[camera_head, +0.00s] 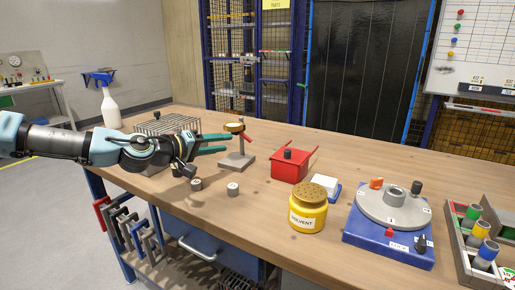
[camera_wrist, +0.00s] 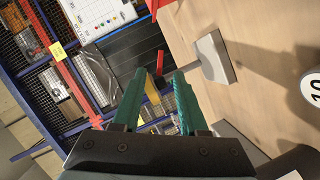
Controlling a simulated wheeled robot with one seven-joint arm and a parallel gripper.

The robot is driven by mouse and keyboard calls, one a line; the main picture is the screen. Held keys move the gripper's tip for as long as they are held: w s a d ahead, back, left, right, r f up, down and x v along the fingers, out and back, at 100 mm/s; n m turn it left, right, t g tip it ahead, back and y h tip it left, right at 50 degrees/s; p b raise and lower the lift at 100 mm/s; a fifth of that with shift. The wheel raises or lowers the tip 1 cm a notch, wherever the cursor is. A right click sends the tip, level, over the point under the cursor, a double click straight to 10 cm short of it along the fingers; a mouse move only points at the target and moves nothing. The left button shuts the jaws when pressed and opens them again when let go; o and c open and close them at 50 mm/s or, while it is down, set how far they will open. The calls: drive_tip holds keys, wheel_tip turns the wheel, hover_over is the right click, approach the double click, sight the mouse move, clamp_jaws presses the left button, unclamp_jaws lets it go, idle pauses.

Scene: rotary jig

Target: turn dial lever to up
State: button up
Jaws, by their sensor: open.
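A small dial stand (camera_head: 237,161) has a grey base and post, a round yellow-rimmed dial (camera_head: 234,127) on top and a short red lever (camera_head: 246,138) slanting down to the right. My gripper (camera_head: 214,143) is open, its green fingers just left of the post, pointing at it below the dial. In the wrist view, my gripper (camera_wrist: 160,76) has its fingers apart. A thin red bar (camera_wrist: 160,62), probably the lever, shows beyond the fingertips, and the grey base (camera_wrist: 212,58) lies to the right. I cannot tell whether a finger touches the stand.
A wire basket (camera_head: 170,124) is behind my arm, and a red bin (camera_head: 289,166) is to the right. Further right are a yellow solvent jar (camera_head: 308,210) and a blue-based rotary jig (camera_head: 388,240).

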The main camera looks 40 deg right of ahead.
sight(249, 138)
drive_tip(key=d, duration=0.3)
drive_tip(key=d+f+p, duration=0.1)
drive_tip(key=d, duration=0.3)
drive_tip(key=d+f+p, duration=0.1)
drive_tip(key=d, duration=0.3)
drive_tip(key=shift+s+f, duration=0.1)
drive_tip(key=shift+f, duration=0.1)
clamp_jaws()
